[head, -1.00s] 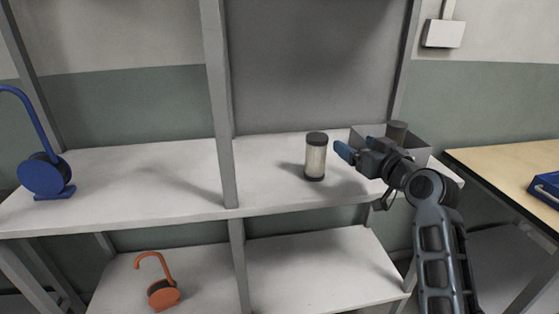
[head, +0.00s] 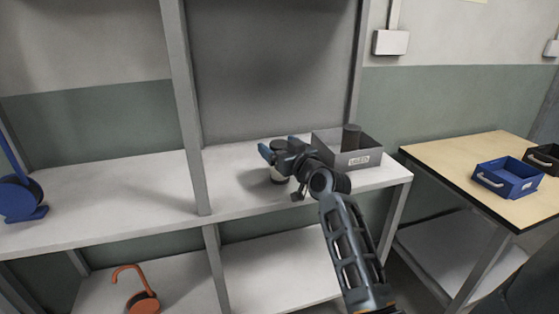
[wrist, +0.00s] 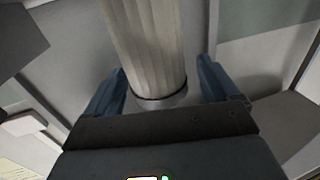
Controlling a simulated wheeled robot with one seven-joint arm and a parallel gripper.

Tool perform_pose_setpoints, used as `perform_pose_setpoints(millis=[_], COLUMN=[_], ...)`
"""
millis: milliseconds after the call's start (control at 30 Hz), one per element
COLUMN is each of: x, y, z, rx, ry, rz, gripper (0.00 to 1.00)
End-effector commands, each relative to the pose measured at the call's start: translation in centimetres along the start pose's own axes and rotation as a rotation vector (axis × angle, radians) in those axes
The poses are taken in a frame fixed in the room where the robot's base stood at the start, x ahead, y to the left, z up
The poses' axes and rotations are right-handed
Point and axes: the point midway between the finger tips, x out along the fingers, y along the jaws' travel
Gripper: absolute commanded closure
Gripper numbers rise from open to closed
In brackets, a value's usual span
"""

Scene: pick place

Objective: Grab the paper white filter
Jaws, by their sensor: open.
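In the wrist view the filter (wrist: 150,45) stands between the two blue fingers of my gripper (wrist: 162,68). The filter's far end is cut off by the wrist view's edge.
A shelf post (head: 184,110) rises to the left. A wooden table (head: 460,160) with a blue bin (head: 507,178) is at right.

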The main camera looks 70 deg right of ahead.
Motion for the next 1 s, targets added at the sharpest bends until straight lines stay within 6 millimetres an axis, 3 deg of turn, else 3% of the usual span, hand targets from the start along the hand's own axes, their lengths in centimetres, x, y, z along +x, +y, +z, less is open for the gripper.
perform_pose_setpoints(millis=[267, 867, 1000], x=[0.25, 0.22, 0.23], y=[0.01, 0.02, 0.01], z=[0.05, 0.05, 0.01], rx=[0.0, 0.0, 0.0], ry=[0.0, -0.001, 0.0], rz=[0.0, 0.0, 0.0], gripper=[0.13, 0.71, 0.71])
